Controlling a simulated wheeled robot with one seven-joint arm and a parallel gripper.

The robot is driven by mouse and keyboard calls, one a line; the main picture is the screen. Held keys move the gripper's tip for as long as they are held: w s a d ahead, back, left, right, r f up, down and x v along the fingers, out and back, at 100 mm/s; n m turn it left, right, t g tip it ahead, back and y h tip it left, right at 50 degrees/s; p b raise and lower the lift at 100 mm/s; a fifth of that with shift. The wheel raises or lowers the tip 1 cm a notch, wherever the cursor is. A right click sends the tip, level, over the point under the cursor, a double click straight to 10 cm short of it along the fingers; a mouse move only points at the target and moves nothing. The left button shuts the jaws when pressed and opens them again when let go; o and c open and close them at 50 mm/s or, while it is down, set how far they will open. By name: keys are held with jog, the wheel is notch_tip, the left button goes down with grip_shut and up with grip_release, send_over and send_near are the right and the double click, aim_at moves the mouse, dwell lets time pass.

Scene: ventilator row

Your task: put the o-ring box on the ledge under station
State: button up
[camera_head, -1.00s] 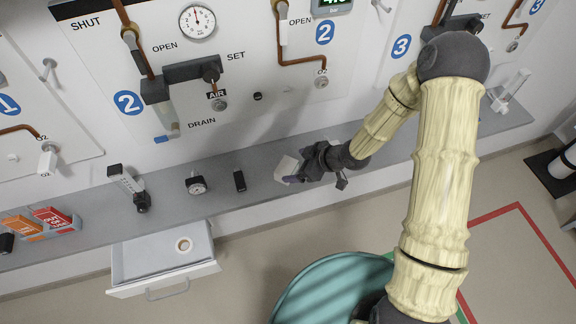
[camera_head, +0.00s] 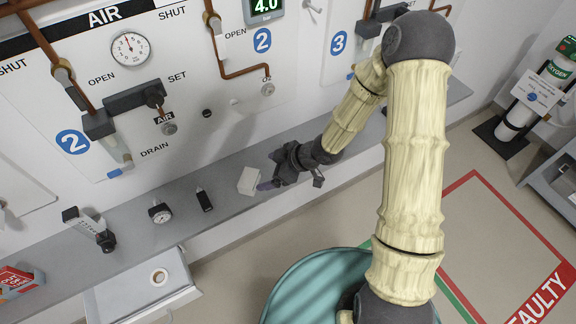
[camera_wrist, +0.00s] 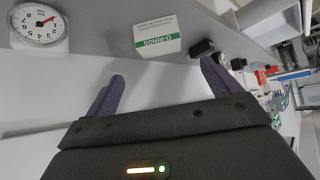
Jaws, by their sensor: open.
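The o-ring box (camera_head: 248,181) is a small white box on the grey ledge (camera_head: 222,205), below the right part of the panel marked 2. In the wrist view the box (camera_wrist: 157,37) shows a green O-RINGS label and lies just past the fingertips. My gripper (camera_wrist: 162,76) is open, with two purple fingers apart and nothing between them. In the head view my gripper (camera_head: 268,181) is right beside the box, on its right. Whether a finger touches it, I cannot tell.
Left of the box on the ledge are a black block (camera_head: 204,201), a round gauge (camera_head: 160,213) and a flowmeter (camera_head: 92,229). An open drawer (camera_head: 145,290) with a white roll juts out below. The ledge right of my arm looks mostly clear.

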jog(key=w+d+r+m+t+h, duration=0.2)
jog(key=d+r+m+h, duration=0.25)
jog(key=d, duration=0.45)
jog(key=s+d+r+m+g+h, duration=0.1)
jog(key=s+d+r+m+h, duration=0.3)
jog(key=s+d+r+m, duration=0.7)
jog(key=shift+s+d, duration=0.5)
jog(key=shift+d, duration=0.25)
